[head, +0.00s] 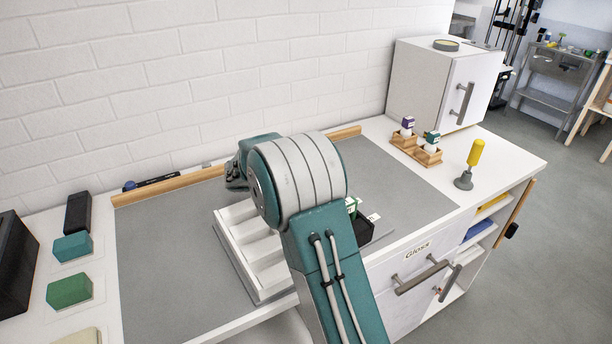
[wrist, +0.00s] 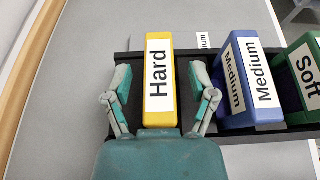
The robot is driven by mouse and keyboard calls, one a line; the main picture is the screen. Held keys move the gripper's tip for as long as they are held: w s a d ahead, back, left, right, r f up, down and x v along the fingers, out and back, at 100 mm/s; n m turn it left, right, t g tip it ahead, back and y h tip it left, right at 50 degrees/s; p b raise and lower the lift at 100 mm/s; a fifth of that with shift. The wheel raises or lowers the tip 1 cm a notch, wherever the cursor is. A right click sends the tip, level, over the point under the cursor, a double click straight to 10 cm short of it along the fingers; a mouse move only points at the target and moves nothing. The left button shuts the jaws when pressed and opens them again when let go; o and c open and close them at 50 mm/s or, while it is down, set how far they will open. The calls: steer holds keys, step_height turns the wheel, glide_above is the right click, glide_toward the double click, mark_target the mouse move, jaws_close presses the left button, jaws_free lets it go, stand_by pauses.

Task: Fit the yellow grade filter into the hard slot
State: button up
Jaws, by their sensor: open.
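The yellow grade filter (wrist: 159,80), a block labelled "Hard", stands in a black rack (wrist: 268,136) in the wrist view. My gripper (wrist: 160,76) is open, with one finger on each side of the yellow filter; a gap shows on the right, and I cannot tell whether the left finger touches. A blue "Medium" filter (wrist: 250,80) and a green "Soft" filter (wrist: 304,78) stand to the right in the same rack. In the head view the rack (head: 374,228) is partly hidden by my arm, as is a white tray with compartments (head: 228,216). No slot labels are readable there.
A grey mat (head: 160,270) covers the bench, with a wooden strip (head: 170,188) along its back. Wooden holders with small bottles (head: 426,154) and a yellow-topped tool on a stand (head: 475,155) are at the right. Teal (head: 72,247) and green (head: 69,290) blocks lie at the left.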

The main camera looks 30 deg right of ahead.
steer(key=shift+a+r, duration=0.1)
steer(key=shift+a, duration=0.05)
steer(key=v, duration=0.7)
steer(key=shift+a, duration=0.35)
stand_by(1.5)
steer(key=shift+r, duration=0.15)
steer(key=w+v, duration=0.1)
steer(key=v, duration=1.1)
steer(key=s+d+r+m+y, duration=0.2)
steer(key=s+m+y, duration=0.2)
steer(key=s, duration=0.4)
steer(key=s+d+r+m+y, duration=0.1)
steer(key=s+r+m+y, duration=0.2)
steer(key=s, duration=0.6)
steer(key=s+a+f+m+t+y, duration=0.1)
steer(key=s+a+m+t+y, duration=0.1)
steer(key=s+m, duration=0.4)
steer(key=s+a+f+m+t+y, duration=0.2)
steer(key=s+m+y, duration=0.2)
steer(key=s, duration=0.5)
steer(key=shift+m+t+y, duration=0.3)
steer(key=shift+m, duration=0.6)
steer(key=shift+f, duration=0.1)
